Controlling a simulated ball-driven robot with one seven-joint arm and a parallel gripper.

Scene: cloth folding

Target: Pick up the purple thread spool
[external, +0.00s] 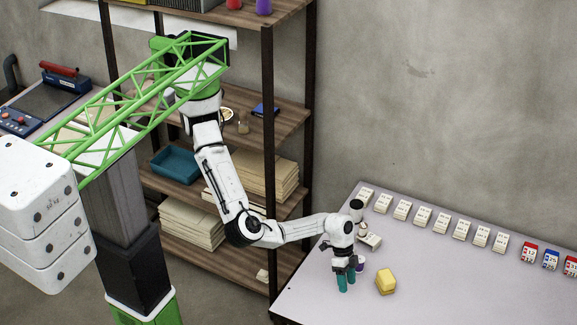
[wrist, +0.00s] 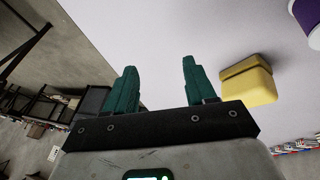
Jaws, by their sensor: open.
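The purple thread spool (wrist: 306,17) shows at the upper right corner of the wrist view, purple with a white rim and partly cut off by the frame. In the external view only a small purple part (external: 359,267) shows beside my gripper; the rest is hidden behind it. My gripper (external: 346,284) points down just above the table, its teal fingers apart. In the wrist view my gripper (wrist: 159,66) has nothing between its fingers, and the spool is off to the right, apart from them.
A yellow block (external: 386,282) sits on the light table (external: 450,290), close to the right of my gripper; it also shows in the wrist view (wrist: 248,82). A row of white tags (external: 422,216) and coloured boxes (external: 551,259) lines the back. A wooden shelf (external: 285,125) stands at the left.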

